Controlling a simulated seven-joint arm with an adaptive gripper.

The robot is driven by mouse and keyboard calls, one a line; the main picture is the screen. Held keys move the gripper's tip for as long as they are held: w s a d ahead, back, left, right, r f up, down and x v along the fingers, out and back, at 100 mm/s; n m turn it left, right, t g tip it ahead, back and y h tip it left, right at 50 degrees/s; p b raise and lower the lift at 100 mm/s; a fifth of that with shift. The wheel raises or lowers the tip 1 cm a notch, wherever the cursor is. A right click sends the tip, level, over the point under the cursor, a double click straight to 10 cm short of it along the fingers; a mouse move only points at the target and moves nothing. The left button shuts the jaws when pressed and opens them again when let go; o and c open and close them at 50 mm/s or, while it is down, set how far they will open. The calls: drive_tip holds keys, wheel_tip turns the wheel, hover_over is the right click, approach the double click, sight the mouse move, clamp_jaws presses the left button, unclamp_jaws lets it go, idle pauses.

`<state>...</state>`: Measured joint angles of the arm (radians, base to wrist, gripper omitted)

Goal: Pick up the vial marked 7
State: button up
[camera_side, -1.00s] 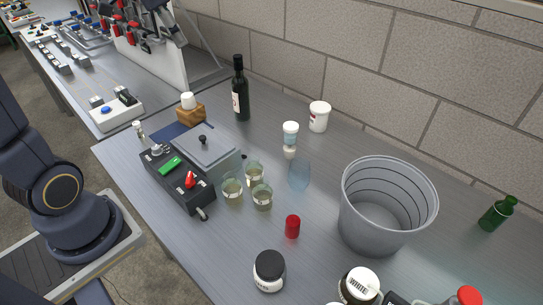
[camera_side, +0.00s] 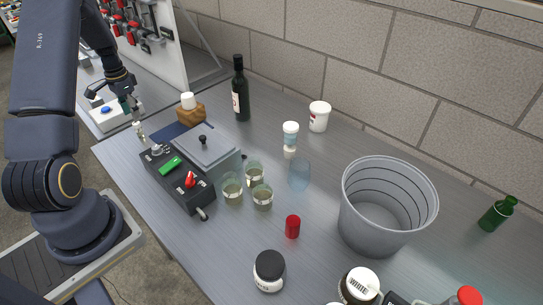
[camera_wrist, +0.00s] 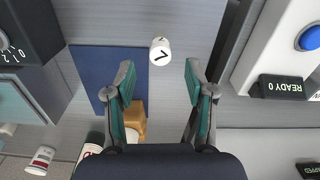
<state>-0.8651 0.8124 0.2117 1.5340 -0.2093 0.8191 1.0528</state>
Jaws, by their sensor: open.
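The vial marked 7 (camera_wrist: 160,52) shows in the wrist view as a white cap with a black 7, seen nearly from above. In the side view the small clear vial (camera_side: 140,131) stands upright at the left edge of the table, behind the control box. My gripper (camera_wrist: 160,78) is open and empty. In the wrist view the vial lies ahead of the fingertips, about midway between them, with no finger touching it.
A blue mat (camera_wrist: 90,65) and a wooden block (camera_side: 190,114) lie close by. The control box (camera_side: 178,180) stands in front of the vial. A dark bottle (camera_side: 240,90), several glasses and a grey bucket (camera_side: 360,225) stand further right. A blue-button box (camera_wrist: 270,60) is on the neighbouring table.

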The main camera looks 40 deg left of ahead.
sight(139, 130)
wheel_tip(139, 130, down, 8)
drive_tip(key=shift+r, duration=0.1)
idle(0.4)
drive_tip(key=shift+c, duration=0.4)
clamp_jaws()
